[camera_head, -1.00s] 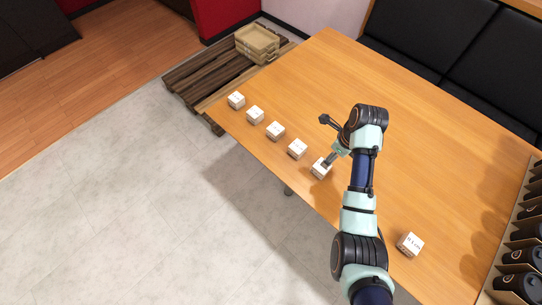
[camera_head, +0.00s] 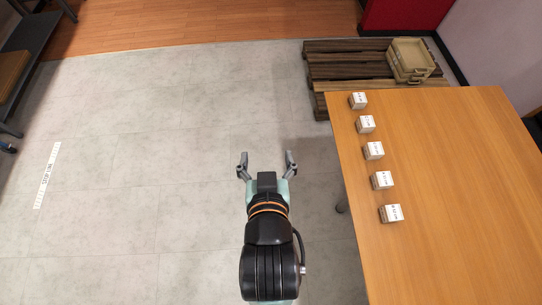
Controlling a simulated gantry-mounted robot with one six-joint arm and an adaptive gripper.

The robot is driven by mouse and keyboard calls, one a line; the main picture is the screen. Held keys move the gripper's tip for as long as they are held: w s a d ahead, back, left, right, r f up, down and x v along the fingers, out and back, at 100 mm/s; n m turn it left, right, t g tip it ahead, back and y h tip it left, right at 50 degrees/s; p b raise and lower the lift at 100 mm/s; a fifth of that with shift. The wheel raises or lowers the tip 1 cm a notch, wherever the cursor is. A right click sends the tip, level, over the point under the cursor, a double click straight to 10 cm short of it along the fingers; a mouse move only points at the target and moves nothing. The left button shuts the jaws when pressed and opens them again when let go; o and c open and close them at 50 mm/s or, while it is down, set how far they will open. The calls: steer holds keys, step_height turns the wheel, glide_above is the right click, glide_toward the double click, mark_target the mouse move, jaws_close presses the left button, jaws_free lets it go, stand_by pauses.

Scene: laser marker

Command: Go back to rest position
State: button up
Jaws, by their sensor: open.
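My gripper (camera_head: 267,164) is over the grey tiled floor, left of the wooden table (camera_head: 460,190). Its two fingers are spread apart with nothing between them. My arm reaches up from the bottom of the picture. Several small white boxes with dark print stand in a row along the table's left edge. The nearest box (camera_head: 391,213) is to the lower right of my gripper and apart from it. The farthest box (camera_head: 358,101) is near the table's far left corner.
A wooden pallet (camera_head: 335,65) lies beyond the table with stacked tan crates (camera_head: 411,58) on it. A shelf (camera_head: 40,50) stands at the far left. A white floor strip (camera_head: 48,175) lies at left. The floor around my gripper is clear.

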step_height(320, 180, up, 31)
steer(key=p, duration=3.1)
step_height(320, 180, down, 51)
steer(key=b, duration=5.1)
steer(key=shift+f, duration=0.15)
